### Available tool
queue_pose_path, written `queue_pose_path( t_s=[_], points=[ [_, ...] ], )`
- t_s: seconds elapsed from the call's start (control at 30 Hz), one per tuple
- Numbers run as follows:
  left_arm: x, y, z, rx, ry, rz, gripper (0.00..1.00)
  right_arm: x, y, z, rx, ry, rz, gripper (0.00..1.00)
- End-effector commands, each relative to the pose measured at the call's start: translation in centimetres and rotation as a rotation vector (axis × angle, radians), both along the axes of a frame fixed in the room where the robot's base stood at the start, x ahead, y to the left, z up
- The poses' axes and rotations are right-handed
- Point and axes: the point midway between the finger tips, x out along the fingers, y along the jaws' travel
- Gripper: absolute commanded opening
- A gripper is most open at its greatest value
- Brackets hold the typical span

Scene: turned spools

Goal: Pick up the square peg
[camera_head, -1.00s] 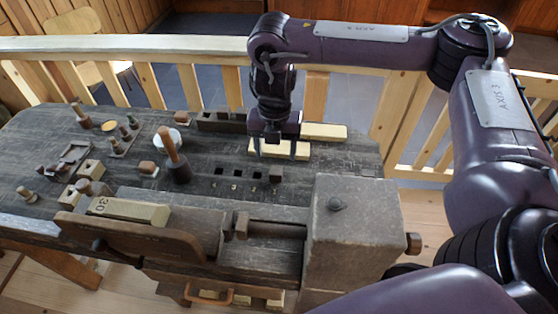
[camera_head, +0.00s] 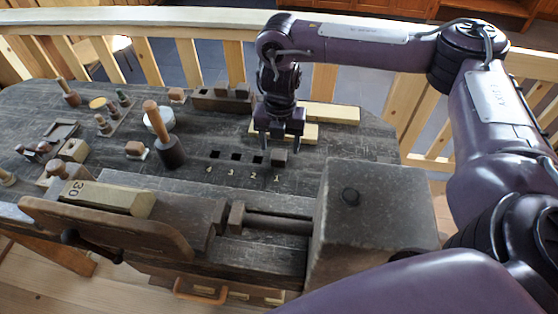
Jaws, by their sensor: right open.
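The square peg (camera_head: 279,158) is a small dark grey block that stands up from the bench top at the hole marked 1. It is at the right end of a row of square holes numbered 1 to 4. My right gripper (camera_head: 280,148) points down, open, with its fingertips to the left and right just above or behind the peg. I cannot tell whether the fingers touch it. Nothing shows between the fingers. My left gripper is out of view.
Pale wood bars (camera_head: 330,113) lie behind the gripper. A vise with a large block (camera_head: 372,205) fills the front right, and a piece marked 30 (camera_head: 110,198) lies front left.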

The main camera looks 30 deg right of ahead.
Motion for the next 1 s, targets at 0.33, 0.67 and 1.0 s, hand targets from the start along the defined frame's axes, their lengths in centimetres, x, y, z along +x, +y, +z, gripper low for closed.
queue_pose_path(
  t_s=[0.33,0.67,1.0],
  points=[
    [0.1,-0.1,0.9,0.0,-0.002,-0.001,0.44,0.3,0.0,-3.4,-0.003,0.001,-0.001,0.62],
    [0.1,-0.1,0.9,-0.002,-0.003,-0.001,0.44,0.3,0.0,-3.3,-0.002,0.002,-0.001,0.4],
    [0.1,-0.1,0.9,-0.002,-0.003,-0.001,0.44,0.3,0.0,-3.3,-0.003,0.001,-0.001,0.13]
  ],
)
